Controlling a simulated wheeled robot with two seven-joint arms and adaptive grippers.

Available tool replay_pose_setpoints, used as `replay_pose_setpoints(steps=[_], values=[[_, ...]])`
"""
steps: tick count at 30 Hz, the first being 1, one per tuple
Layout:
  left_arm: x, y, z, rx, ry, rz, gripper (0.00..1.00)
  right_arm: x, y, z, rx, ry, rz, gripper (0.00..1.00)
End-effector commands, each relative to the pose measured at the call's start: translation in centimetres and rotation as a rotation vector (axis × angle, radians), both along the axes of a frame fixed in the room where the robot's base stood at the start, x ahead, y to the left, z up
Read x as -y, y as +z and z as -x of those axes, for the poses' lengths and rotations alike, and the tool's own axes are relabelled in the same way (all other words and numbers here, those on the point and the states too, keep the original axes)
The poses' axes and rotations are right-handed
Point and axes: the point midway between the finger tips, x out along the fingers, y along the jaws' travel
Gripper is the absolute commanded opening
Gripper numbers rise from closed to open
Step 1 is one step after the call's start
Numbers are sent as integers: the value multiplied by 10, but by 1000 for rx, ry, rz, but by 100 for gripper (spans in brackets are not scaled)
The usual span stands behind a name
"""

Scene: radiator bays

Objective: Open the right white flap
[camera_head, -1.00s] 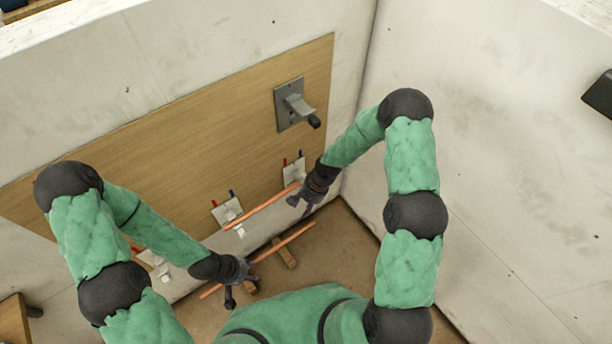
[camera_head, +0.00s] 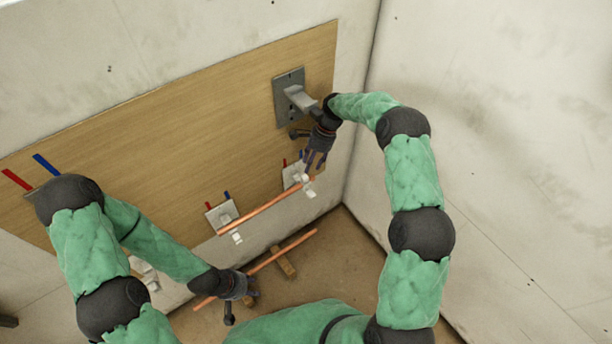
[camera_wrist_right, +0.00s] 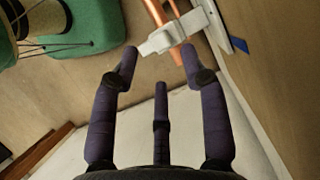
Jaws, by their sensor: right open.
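The right white flap (camera_head: 308,189) is a small white piece at the right end of the upper copper pipe (camera_head: 258,209), in front of the right white bracket plate (camera_head: 291,176). In the right wrist view a white flap-like piece (camera_wrist_right: 162,40) lies at the fingertips, with copper pipe behind it. My right gripper (camera_head: 308,166) is open, reaching down from above over this bracket; in the right wrist view its fingertips (camera_wrist_right: 159,56) are spread around the white piece. Contact cannot be told. My left gripper (camera_head: 240,296) is low at the left, beside the lower copper pipe (camera_head: 280,250); its jaws are unclear.
A grey plate with a lever (camera_head: 289,105) is on the wooden panel (camera_head: 150,130) just above my right gripper. Another white bracket (camera_head: 222,214) is further left. The right wall (camera_head: 500,130) is bare. A wooden block (camera_head: 284,263) lies on the floor.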

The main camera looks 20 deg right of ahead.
Motion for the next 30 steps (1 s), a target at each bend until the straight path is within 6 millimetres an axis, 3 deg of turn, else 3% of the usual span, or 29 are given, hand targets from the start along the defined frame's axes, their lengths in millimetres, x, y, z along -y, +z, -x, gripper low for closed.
replay_pose_setpoints(steps=[9,20,25,30], values=[[0,-22,0,0,0,0,40,-17,-46,6,0,2,-1,45],[0,-24,0,0,0,0,40,-21,-54,8,2,1,-1,45],[0,-24,0,0,0,0,40,-21,-53,8,1,1,-1,3],[0,-24,0,0,0,0,40,-22,-53,7,3,0,-2,0]])
